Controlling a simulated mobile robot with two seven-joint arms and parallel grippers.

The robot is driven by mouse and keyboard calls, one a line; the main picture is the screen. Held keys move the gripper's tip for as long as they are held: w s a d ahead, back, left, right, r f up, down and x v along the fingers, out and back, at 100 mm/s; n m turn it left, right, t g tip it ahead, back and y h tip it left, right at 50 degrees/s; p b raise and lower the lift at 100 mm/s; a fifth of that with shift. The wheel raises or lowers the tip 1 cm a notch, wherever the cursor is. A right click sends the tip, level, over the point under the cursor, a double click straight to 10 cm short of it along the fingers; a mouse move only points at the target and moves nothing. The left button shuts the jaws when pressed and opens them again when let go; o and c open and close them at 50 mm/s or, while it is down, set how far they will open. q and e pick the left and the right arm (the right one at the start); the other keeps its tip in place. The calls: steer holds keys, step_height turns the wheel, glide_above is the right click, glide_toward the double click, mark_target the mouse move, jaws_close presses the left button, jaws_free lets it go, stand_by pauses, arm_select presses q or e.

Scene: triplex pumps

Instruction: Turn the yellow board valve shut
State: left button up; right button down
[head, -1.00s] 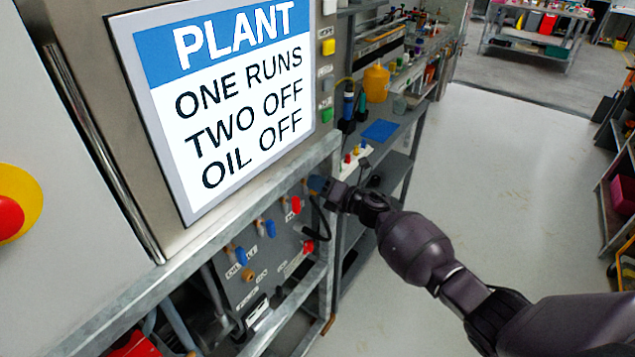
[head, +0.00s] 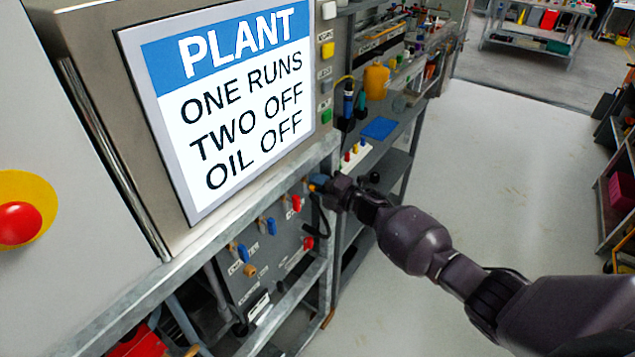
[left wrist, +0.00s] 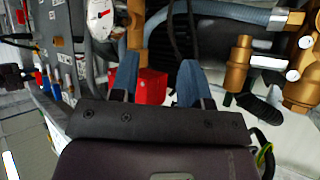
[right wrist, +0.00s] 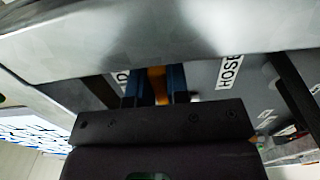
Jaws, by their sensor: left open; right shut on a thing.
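The valve board (head: 275,262) is grey and sits under the frame rail, with blue and red lever valves on it. My right gripper (head: 316,184) is at the board's upper right end. In the right wrist view its blue fingers (right wrist: 157,88) are shut on the yellow valve (right wrist: 157,80), an orange-yellow handle between them. The fingers hide most of the handle, so its angle is hard to tell. My left gripper (left wrist: 157,80) shows only in the left wrist view. It is open, with a red block (left wrist: 151,87) seen behind the gap between its fingers.
A grey frame rail (head: 200,275) runs along the top of the board, close above my right gripper. A plant sign (head: 225,110) stands above it. A red stop button (head: 18,222) is at the left. Shelves (head: 385,155) stand beyond; the floor (head: 490,190) at right is clear.

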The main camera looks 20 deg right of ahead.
steer(key=shift+f, duration=0.1)
stand_by(0.4)
steer(key=c, duration=1.1)
jaws_free()
steer(key=shift+s, duration=0.1)
steer(key=v, duration=1)
steer(key=shift+s+d+p, duration=0.25)
steer(key=shift+p, duration=0.05)
